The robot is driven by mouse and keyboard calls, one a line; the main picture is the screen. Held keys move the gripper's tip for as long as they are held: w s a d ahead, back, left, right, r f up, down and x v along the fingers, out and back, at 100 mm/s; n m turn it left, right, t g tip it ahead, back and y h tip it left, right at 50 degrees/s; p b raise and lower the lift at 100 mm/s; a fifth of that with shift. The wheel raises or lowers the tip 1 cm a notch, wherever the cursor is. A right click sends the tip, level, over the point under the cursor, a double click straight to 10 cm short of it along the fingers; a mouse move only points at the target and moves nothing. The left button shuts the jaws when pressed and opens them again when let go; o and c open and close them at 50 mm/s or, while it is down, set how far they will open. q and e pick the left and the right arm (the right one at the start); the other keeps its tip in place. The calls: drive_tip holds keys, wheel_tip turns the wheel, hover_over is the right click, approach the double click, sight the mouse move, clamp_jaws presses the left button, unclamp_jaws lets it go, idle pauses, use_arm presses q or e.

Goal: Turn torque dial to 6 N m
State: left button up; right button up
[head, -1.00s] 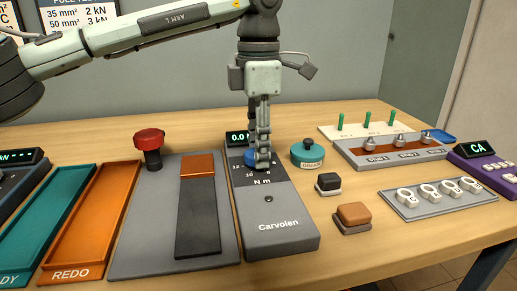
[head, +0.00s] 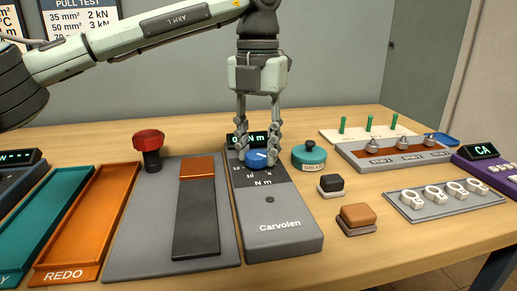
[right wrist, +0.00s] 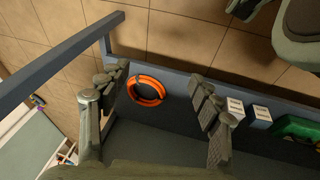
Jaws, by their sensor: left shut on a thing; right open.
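The blue torque dial (head: 259,158) with a pale pointer line sits on the grey Carvolen unit (head: 285,243), under a small green-lit display (head: 262,139). My left gripper (head: 259,162) points straight down and is shut on the dial, one finger on its left side and one on its right. The fingers hide parts of the scale and of the display; "N m" shows, but I cannot read the number. In the right wrist view my right gripper (right wrist: 162,88) is open and empty, away from the dial.
A red knob (head: 149,140) and an orange-topped lever stand left of the unit. A teal round container (head: 308,155), black button (head: 330,184) and brown button (head: 357,217) stand right of it. In the right wrist view an orange ring (right wrist: 147,90) lies below.

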sight(256, 152)
use_arm(q)
drive_tip(key=n, duration=0.3)
drive_tip(key=shift+a+n+b, duration=0.1)
drive_tip(key=shift+n+b, duration=0.3)
drive_tip(key=n, duration=0.3)
drive_tip(key=shift+b, duration=0.35)
drive_tip(key=shift+a+n, duration=0.1)
drive_tip(key=shift+n, duration=0.7)
drive_tip(key=shift+r+n+b, duration=0.1)
drive_tip(key=shift+n+b, duration=0.25)
drive_tip(key=shift+n, duration=0.45)
use_arm(e)
drive_tip(key=shift+t, duration=0.8)
drive_tip(key=shift+w+a+r, duration=0.15)
drive_tip(key=shift+a+r, duration=0.1)
drive_tip(key=shift+r, duration=0.6)
drive_tip(key=shift+w+a+r, duration=0.2)
drive_tip(key=shift+r, duration=0.7)
drive_tip(key=shift+w+a+r, duration=0.15)
drive_tip(key=shift+a+r, duration=0.1)
drive_tip(key=shift+r, duration=0.6)
use_arm(q)
drive_tip(key=o, duration=1.2)
drive_tip(key=shift+c, duration=0.2)
use_arm(e)
drive_tip(key=shift+w+a, duration=0.1)
use_arm(q)
wheel_tip(256, 152, up, 12)
